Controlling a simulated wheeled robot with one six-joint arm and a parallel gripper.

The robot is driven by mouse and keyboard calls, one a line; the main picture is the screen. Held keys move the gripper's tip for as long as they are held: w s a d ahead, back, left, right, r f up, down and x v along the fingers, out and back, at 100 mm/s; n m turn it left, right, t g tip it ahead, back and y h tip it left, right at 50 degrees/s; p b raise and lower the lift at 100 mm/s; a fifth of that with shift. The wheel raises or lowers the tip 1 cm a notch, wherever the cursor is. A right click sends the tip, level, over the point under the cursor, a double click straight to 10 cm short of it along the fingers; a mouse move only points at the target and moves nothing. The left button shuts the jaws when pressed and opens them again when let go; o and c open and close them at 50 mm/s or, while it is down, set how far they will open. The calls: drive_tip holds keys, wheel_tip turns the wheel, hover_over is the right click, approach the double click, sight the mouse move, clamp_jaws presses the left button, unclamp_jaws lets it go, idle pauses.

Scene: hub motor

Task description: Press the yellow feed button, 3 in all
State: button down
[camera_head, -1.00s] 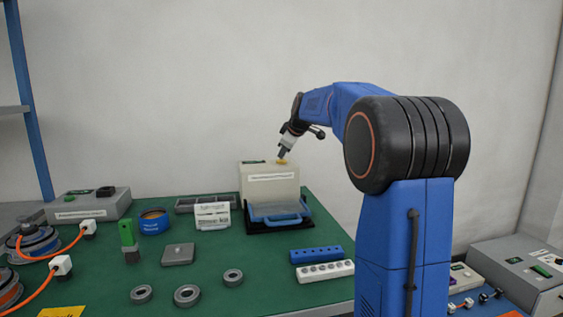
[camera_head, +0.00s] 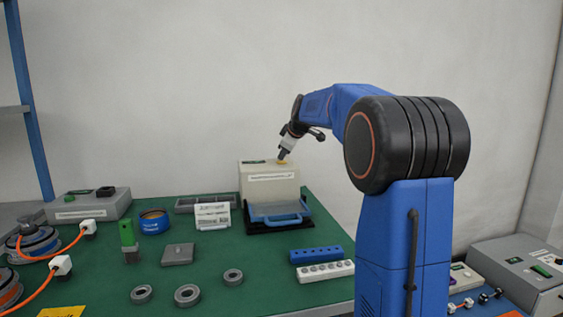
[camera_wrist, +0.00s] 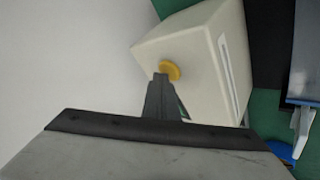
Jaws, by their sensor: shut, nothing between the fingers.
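The yellow feed button (camera_head: 281,162) sits on top of a cream box (camera_head: 270,187) with a white label strip at the back of the green table. In the wrist view the button (camera_wrist: 170,70) is a round yellow disc on the box's (camera_wrist: 205,60) top face. My gripper (camera_head: 283,154) is shut and empty, pointing down with its tips at the button. In the wrist view the closed fingertips (camera_wrist: 161,77) overlap the button's near edge and hide part of it. They look in contact or very close; how far the button is pressed cannot be told.
A tray with a blue handle (camera_head: 279,219) is in front of the box. A white label card (camera_head: 213,215) stands left of it. Grey rings (camera_head: 187,295), a blue block (camera_head: 316,255) and a white strip (camera_head: 325,271) lie nearer. The wall is close behind.

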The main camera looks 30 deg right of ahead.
sight(283, 162)
drive_tip(key=shift+r, duration=0.9)
drive_tip(key=shift+r, duration=0.1)
wheel_tip(283, 162, up, 5)
drive_tip(key=shift+f, duration=0.1)
idle(0.3)
idle(0.8)
